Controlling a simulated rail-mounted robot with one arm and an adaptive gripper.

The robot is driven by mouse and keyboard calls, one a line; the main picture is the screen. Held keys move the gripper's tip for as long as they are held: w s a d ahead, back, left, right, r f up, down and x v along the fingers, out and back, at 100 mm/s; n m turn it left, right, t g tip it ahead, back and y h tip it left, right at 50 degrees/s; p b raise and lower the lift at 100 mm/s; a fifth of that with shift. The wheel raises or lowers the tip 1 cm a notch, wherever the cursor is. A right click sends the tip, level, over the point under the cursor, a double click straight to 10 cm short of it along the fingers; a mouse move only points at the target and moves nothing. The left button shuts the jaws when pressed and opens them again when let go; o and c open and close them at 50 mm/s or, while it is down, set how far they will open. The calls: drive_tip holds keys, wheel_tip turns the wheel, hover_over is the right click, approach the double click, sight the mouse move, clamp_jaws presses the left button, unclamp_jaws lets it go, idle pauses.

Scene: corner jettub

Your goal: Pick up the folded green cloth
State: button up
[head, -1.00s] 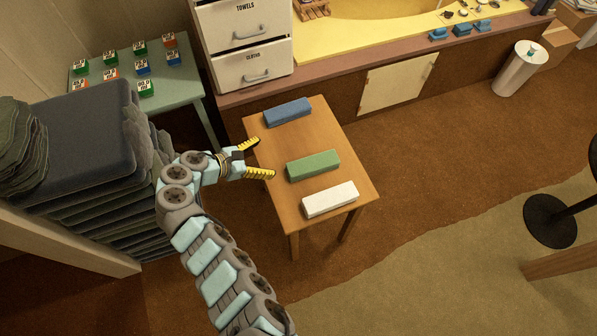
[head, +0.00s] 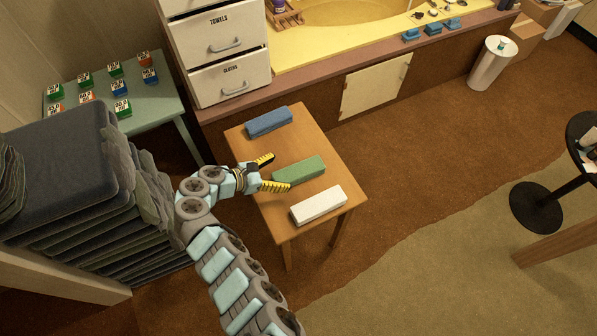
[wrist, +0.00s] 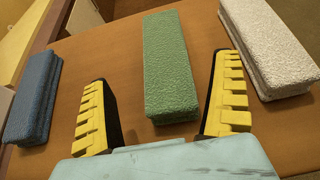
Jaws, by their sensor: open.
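The folded green cloth (head: 299,170) lies on a small wooden table (head: 262,203), between a blue cloth and a white one. In the wrist view the green cloth (wrist: 170,66) runs lengthwise ahead of my gripper, and its near end lies between the two yellow fingers. My gripper (head: 270,173) is open and empty, over the left side of the table. In the wrist view my gripper (wrist: 165,112) has its right finger closer to the cloth than its left finger. I cannot tell how high the fingers are above the tabletop.
The folded blue cloth (head: 269,122) lies toward the back of the table and the folded white cloth (head: 318,204) toward the front. A white drawer unit (head: 232,82) stands behind. Stacked dark cloths (head: 80,165) stand left of my arm.

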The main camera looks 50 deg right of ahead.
sight(298, 170)
drive_tip(key=shift+s+x, duration=0.15)
drive_tip(key=shift+x, duration=1.4)
drive_tip(key=shift+s+x, duration=0.1)
drive_tip(key=shift+x, duration=1.5)
drive_tip(key=shift+a, duration=0.1)
drive_tip(key=c, duration=1.4)
drive_tip(key=shift+o, duration=0.2)
drive_tip(key=shift+r, duration=0.15)
